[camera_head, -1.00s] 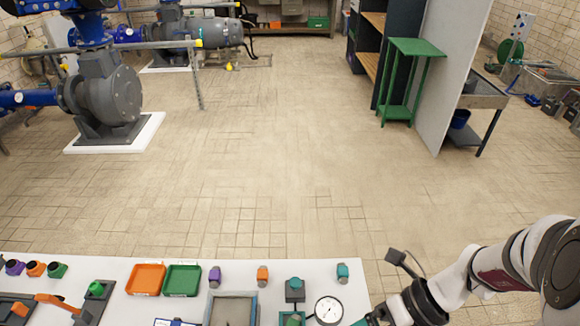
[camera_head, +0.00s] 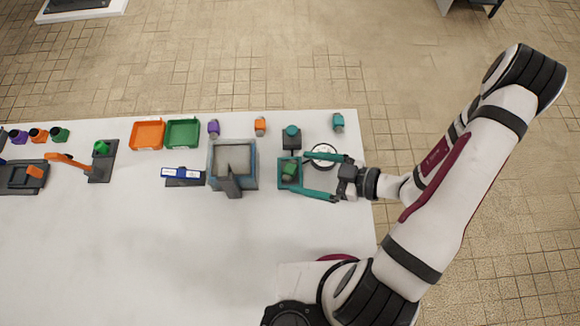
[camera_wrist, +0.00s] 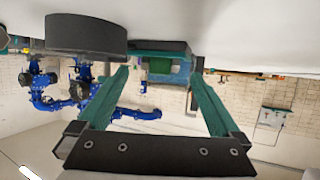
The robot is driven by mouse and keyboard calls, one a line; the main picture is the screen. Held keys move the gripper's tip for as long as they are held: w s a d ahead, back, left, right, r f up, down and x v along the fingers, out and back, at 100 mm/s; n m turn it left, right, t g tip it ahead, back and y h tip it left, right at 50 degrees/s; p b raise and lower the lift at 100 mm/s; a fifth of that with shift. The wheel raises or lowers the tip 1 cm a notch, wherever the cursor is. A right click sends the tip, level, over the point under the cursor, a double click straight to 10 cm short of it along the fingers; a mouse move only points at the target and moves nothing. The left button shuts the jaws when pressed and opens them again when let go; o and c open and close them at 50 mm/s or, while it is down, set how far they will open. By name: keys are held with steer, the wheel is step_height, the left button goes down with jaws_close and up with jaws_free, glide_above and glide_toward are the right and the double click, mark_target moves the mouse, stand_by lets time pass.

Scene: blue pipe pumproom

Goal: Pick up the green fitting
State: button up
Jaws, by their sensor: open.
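Several green pieces show in the head view, and I cannot tell for certain which is the fitting. A small green block-like piece (camera_head: 289,169) sits in a teal, open-topped holder (camera_head: 283,184). My gripper (camera_head: 301,174) is open, with its teal fingers pointing left, one on each side of the holder's right part. Contact cannot be told. Another green fitting (camera_head: 60,135) with a dark opening stands at the far left. In the wrist view my open fingers (camera_wrist: 163,85) frame the teal holder (camera_wrist: 160,47), with a green part (camera_wrist: 160,66) in it.
A round gauge (camera_head: 322,153) lies close to the upper finger. A teal-topped dark block (camera_head: 291,137) stands behind the holder. A grey-blue box (camera_head: 232,164) is to its left. Orange (camera_head: 147,134) and green (camera_head: 182,134) trays sit further left. The table front is clear.

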mark_target(290, 171)
steer(key=x, duration=0.2)
steer(key=shift+w+a, duration=0.1)
steer(key=shift+a, duration=0.15)
jaws_close()
steer(key=shift+r, duration=0.1)
